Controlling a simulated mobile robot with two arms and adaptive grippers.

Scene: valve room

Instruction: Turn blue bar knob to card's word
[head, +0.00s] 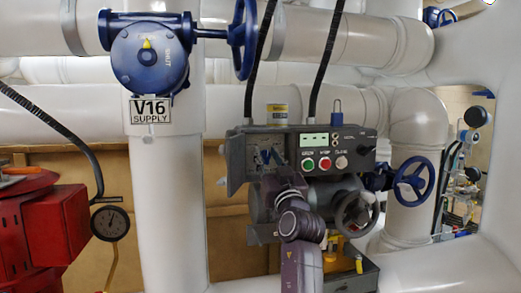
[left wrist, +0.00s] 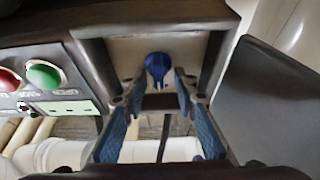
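The blue bar knob (left wrist: 158,67) sits on a pale panel inside an open recess of the grey control box, its bar roughly upright in the left wrist view. My left gripper (left wrist: 155,92) is open in front of it, one finger to each side, with gaps to the knob. In the head view my left gripper (head: 267,156) reaches into the recess at the left of the control box (head: 370,150), largely hiding the knob. I cannot make out a card with a readable word. My right gripper is not in view.
An open cover (head: 237,163) stands at the recess's left edge. To the right are a green button (head: 307,164), a red button (head: 324,164) and a display (head: 315,140). A grey handwheel (head: 356,213) and a blue handwheel (head: 413,179) lie lower right.

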